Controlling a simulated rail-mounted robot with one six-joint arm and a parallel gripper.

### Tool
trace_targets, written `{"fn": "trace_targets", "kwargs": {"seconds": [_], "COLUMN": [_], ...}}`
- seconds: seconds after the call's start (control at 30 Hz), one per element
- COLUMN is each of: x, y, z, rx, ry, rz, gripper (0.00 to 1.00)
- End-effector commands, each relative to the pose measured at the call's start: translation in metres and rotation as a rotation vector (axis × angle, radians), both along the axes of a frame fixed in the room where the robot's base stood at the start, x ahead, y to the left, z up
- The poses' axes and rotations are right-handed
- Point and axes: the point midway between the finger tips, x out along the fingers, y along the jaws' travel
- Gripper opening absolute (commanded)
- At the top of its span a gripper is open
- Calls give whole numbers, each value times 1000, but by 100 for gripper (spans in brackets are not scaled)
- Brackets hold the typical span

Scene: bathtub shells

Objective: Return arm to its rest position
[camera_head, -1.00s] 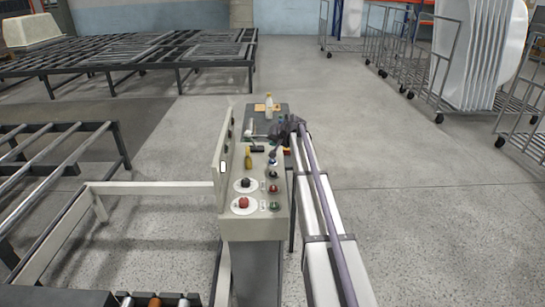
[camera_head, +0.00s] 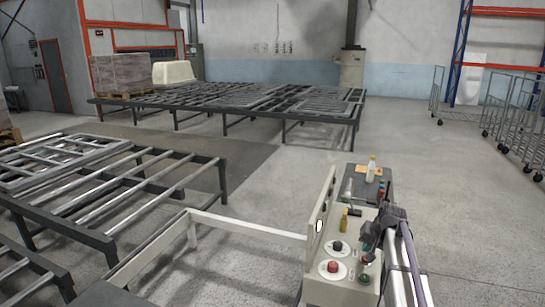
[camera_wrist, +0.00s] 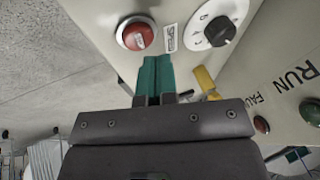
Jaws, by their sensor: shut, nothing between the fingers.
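My gripper (camera_head: 370,238) is at the upper end of my arm in the head view, over the right side of the pale control box (camera_head: 338,292). In the wrist view, its teal fingers (camera_wrist: 155,76) are together with nothing between them. Beyond them are the box's red button (camera_wrist: 137,34) and a black dial knob (camera_wrist: 219,30). I cannot tell whether the fingertips touch the panel.
A small dark table (camera_head: 374,190) with a bottle (camera_head: 371,170) stands behind the box. Roller frames (camera_head: 120,180) fill the left, and a larger rack (camera_head: 225,105) stands behind. Wire carts (camera_head: 515,115) stand at right. Floor between is clear.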

Motion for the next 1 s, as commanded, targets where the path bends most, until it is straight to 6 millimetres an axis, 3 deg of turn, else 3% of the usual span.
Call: {"fn": "trace_targets", "kwargs": {"seconds": [0.03, 0.2, 0.3, 0.33, 0.4, 0.5, 1.0], "x": [-57, -200, -261, -273, -286, -281, -279], "y": [34, 114, 145, 154, 171, 183, 183], "z": [-4, -13, -13, -13, -13, -13, -13], "rx": [-29, -149, -207, -221, -234, -238, -236], "ry": [68, 275, 335, 339, 334, 330, 327], "rz": [49, 202, 275, 296, 337, 367, 366], "gripper": [0, 0, 0, 0, 0, 0, 0]}}
